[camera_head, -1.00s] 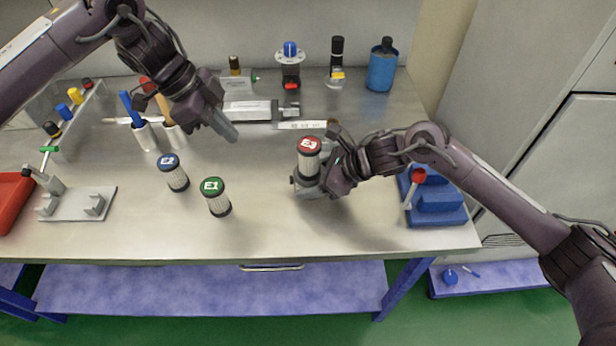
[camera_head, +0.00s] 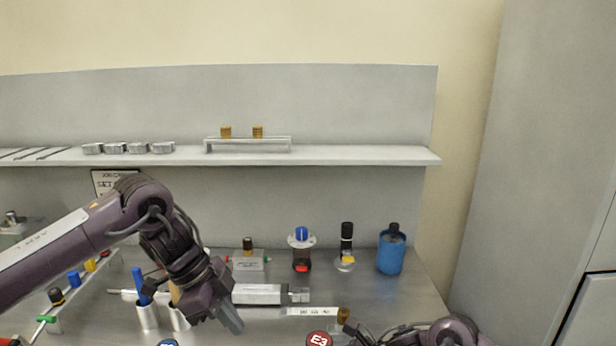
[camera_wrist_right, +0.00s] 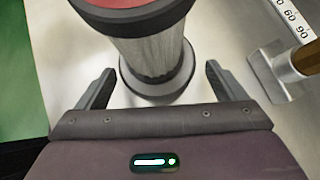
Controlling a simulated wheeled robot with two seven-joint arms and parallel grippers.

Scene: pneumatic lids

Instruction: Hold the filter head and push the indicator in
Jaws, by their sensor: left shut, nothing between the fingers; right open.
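A canister marked E3 with a red top (camera_head: 319,339) shows at the bottom edge of the head view, mostly cut off. In the right wrist view the canister (camera_wrist_right: 150,55) has a ribbed pale body and black end rings. My right gripper (camera_wrist_right: 158,85) is open, its fingers on either side of the canister with gaps visible. My left gripper (camera_head: 234,322) is shut and empty, above the bench left of the canister. A clear-bodied unit with a white flange and blue knob (camera_head: 302,236) stands at the back. I cannot make out the indicator for certain.
A black-capped bottle (camera_head: 346,240) and blue container (camera_head: 391,252) stand at the back right. A grey cylinder (camera_head: 258,293) lies behind my left gripper. Cups with tools (camera_head: 147,317) stand left of it. A shelf (camera_head: 330,155) runs above the bench.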

